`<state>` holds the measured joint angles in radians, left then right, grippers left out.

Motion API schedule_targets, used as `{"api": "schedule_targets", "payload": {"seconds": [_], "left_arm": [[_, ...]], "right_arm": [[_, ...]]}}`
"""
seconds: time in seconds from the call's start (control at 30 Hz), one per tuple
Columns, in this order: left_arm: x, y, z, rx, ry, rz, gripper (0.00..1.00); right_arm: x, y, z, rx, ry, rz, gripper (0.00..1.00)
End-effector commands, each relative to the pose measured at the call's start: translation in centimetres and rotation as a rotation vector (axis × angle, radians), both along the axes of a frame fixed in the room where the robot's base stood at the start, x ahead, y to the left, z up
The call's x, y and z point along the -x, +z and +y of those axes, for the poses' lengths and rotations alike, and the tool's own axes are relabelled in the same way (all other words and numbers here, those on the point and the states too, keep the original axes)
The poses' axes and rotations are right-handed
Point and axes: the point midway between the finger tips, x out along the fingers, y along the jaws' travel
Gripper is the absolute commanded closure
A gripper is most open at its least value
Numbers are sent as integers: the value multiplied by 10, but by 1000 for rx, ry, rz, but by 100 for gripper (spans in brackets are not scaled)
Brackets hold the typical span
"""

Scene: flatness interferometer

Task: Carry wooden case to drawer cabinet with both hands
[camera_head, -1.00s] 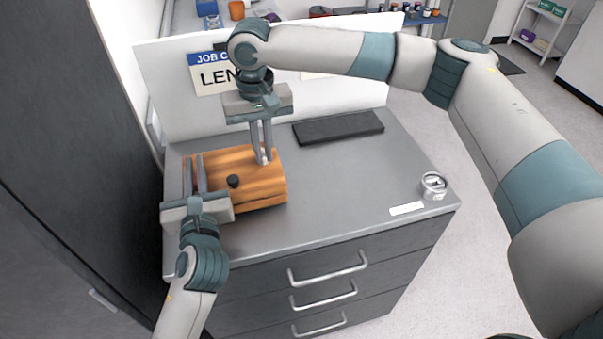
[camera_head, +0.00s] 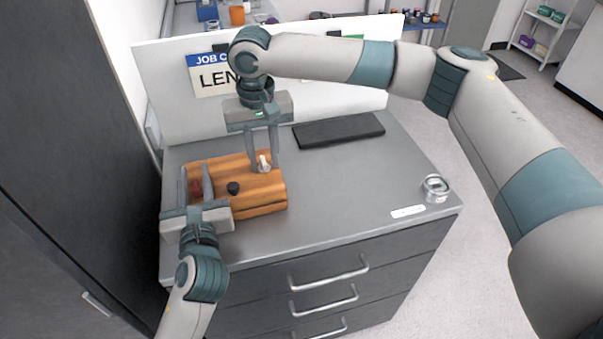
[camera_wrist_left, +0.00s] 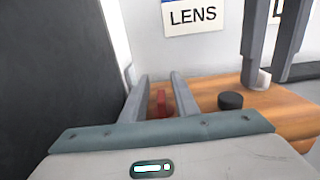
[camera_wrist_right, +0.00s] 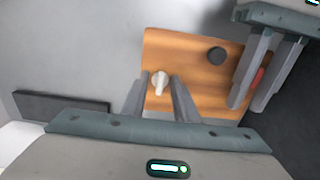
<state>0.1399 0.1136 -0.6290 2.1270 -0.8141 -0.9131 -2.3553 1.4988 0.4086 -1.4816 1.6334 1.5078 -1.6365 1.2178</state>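The wooden case (camera_head: 260,195) rests on the left part of the grey top of the drawer cabinet (camera_head: 330,190). It has a dark round knob (camera_head: 233,188), a red handle (camera_wrist_left: 161,102) toward its left end and a white handle (camera_wrist_right: 159,82) toward its right end. My left gripper (camera_head: 195,170) is open, its fingers on either side of the red handle with gaps. My right gripper (camera_head: 264,166) comes from above and is open, its fingertips on either side of the white handle. The case's left end is partly hidden by my left gripper.
A dark flat slab (camera_head: 339,129) lies at the back of the cabinet top, and a clear round object (camera_head: 435,188) stands near its right front corner by a white label (camera_head: 408,212). A white panel (camera_head: 170,95) rises behind. A tall dark cabinet (camera_head: 75,150) stands close at left.

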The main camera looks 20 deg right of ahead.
Motion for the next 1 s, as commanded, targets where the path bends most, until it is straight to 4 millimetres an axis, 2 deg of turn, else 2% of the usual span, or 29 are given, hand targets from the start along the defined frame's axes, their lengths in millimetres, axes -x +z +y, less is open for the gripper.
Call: {"api": "schedule_targets", "payload": {"seconds": [0.17, 0.5, 0.7, 1.0], "left_arm": [[18, -1, -1, 1, -3, 1, 73], [76, -1, -1, 1, -1, 2, 73], [104, -1, 0, -1, 1, 2, 73], [116, 0, 0, -1, 2, 0, 73]], "right_arm": [[0, 0, 1, -1, 1, 0, 73], [0, 0, 1, -1, 1, 0, 73], [0, 0, 1, -1, 1, 0, 73], [0, 0, 1, -1, 1, 0, 73]]}}
